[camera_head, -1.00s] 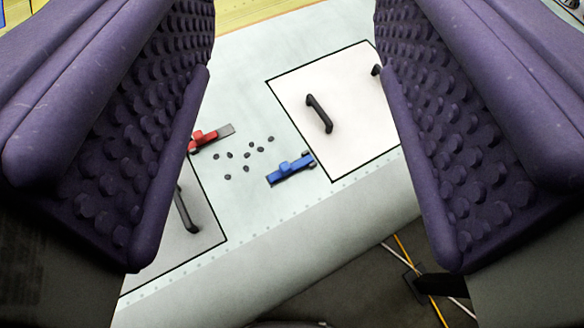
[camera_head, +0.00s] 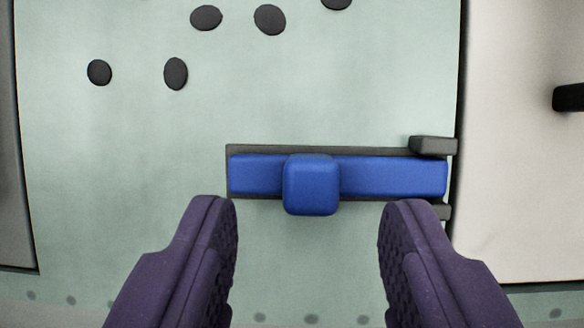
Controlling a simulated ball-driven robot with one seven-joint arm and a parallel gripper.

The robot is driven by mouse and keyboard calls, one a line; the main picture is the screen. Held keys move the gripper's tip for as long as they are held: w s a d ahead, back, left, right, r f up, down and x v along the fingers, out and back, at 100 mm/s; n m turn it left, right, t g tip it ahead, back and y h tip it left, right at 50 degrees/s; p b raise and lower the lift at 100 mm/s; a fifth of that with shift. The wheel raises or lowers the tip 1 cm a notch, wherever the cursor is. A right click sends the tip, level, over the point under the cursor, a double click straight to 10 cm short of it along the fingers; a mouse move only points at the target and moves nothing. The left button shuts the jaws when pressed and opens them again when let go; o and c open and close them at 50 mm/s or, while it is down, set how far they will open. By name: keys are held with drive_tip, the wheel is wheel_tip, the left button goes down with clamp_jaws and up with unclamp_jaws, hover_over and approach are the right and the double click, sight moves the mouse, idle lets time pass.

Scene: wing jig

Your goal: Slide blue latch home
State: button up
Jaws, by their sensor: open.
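The blue latch (camera_head: 385,175) lies horizontally on a dark backing plate on the pale green wing skin. Its raised square knob (camera_head: 311,184) stands left of the bar's middle. My gripper (camera_head: 308,205) is open and empty, with purple padded fingers. Its fingertips sit just below the latch in the picture, one on each side of the knob. Neither finger appears to touch the knob.
The white panel (camera_head: 520,200) is at the right, with part of a black handle (camera_head: 570,97). Several dark oval spots (camera_head: 176,73) mark the skin at the upper left. A grey panel (camera_head: 10,200) shows at the left edge. The skin around the latch is otherwise clear.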

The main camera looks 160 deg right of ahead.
sight(343, 182)
drive_tip(key=shift+x, duration=1.5)
drive_tip(key=shift+w, duration=0.1)
drive_tip(key=shift+r, duration=0.1)
clamp_jaws()
drive_tip(key=shift+w+d+r+p, duration=0.1)
drive_tip(key=shift+w+d+p, duration=0.45)
drive_tip(key=shift+d, duration=0.3)
drive_tip(key=shift+w+d+p, duration=0.45)
drive_tip(key=shift+w+d, duration=0.1)
drive_tip(key=shift+d, duration=0.25)
drive_tip(key=shift+a, duration=0.1)
unclamp_jaws()
drive_tip(key=shift+d, duration=0.2)
